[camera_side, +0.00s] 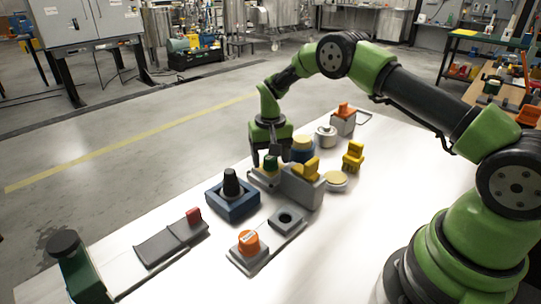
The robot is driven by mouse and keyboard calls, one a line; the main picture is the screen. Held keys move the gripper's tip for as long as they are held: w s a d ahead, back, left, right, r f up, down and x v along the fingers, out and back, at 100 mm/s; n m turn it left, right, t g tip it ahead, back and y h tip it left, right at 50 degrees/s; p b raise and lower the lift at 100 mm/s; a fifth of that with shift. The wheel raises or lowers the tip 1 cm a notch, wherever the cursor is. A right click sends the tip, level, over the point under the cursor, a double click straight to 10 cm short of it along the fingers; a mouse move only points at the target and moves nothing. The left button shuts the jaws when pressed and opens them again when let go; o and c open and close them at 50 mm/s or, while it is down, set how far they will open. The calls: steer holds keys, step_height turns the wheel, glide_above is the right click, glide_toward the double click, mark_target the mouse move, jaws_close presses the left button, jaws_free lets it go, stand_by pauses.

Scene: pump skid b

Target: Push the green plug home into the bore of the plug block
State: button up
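The green plug (270,162) stands upright in the middle of the table. It is on the plug block (262,178), a low pale block partly hidden behind a grey block. How deep the plug sits in the bore is too small to tell. My gripper (272,154) points down right over the plug. One dark finger comes down on the plug's left side. The other side is crowded by dark parts and things behind it, so I cannot tell whether the fingers touch the plug.
A grey block with a yellow handle (306,169) stands close at the right front. A blue box with a black knob (232,194) is at the left front. An orange knob (249,242) is nearer. The table's right front is clear.

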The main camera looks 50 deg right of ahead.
step_height(320, 180, up, 10)
stand_by(0.6)
stand_by(0.4)
step_height(320, 180, up, 8)
steer(key=t, duration=0.1)
glide_above(270, 157)
steer(key=s+a, duration=0.2)
steer(key=s, duration=0.1)
steer(key=s+a+r+n+t, duration=0.1)
steer(key=s+a+r+t, duration=0.15)
steer(key=s+r, duration=0.5)
steer(key=s+a+t+y, duration=0.1)
steer(key=s+a+t, duration=0.1)
steer(key=s, duration=0.6)
steer(key=s+a+r+n+t+y, duration=0.1)
steer(key=s+a, duration=0.1)
steer(key=s, duration=0.7)
steer(key=shift+r+t, duration=0.15)
steer(key=shift+t, duration=0.2)
